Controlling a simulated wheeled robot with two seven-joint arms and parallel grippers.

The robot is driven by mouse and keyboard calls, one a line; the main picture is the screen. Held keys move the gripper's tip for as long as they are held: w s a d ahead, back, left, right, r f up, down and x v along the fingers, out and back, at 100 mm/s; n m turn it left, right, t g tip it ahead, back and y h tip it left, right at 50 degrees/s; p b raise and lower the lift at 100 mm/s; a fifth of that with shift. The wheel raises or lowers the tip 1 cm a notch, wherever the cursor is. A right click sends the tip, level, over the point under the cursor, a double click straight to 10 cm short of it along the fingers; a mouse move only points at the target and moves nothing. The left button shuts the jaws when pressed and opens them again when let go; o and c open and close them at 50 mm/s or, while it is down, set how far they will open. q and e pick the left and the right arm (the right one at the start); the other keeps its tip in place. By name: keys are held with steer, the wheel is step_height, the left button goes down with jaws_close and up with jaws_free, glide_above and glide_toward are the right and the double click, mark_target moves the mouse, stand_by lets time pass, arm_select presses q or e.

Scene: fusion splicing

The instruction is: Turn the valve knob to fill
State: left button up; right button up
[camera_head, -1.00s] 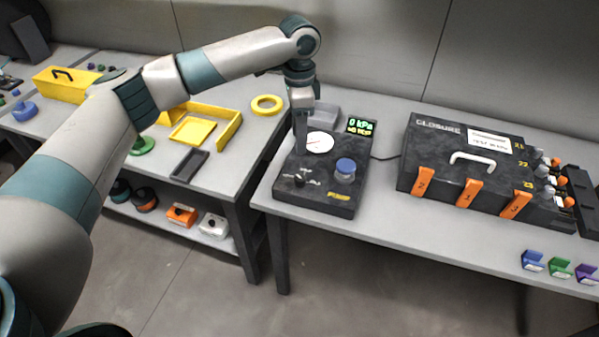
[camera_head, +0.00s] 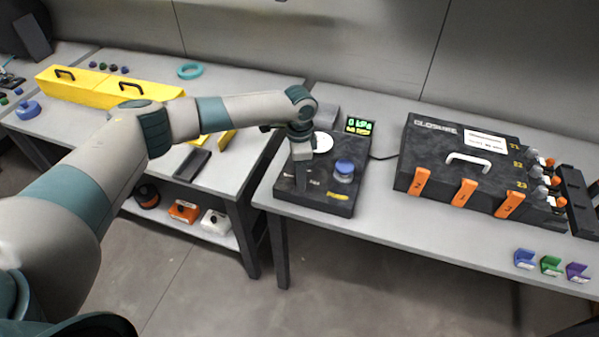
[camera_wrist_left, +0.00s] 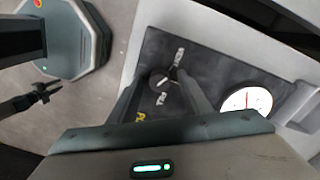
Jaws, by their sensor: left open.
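The black pump unit (camera_head: 330,205) sits on the right table with a blue knob (camera_head: 345,168), a white round gauge (camera_head: 323,143) and a green display (camera_head: 359,126) reading 0 kPa. My left gripper (camera_head: 302,186) points down over the unit's front left and hides the valve knob in the head view. In the left wrist view the small dark valve knob (camera_wrist_left: 160,81) with a pale mark lies between the two open fingers. Contact cannot be told. The gauge (camera_wrist_left: 247,101) shows a red needle.
The black closure case (camera_head: 440,150) with orange latches stands to the right on the same table (camera_head: 400,220). Small blue, green and purple holders (camera_head: 551,265) lie near its front edge. A dark claw-like part shows at the wrist view's left.

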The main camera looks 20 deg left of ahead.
arm_select(q)
steer(key=shift+f, duration=0.1)
steer(key=c, duration=1.1)
steer(key=shift+o, duration=0.2)
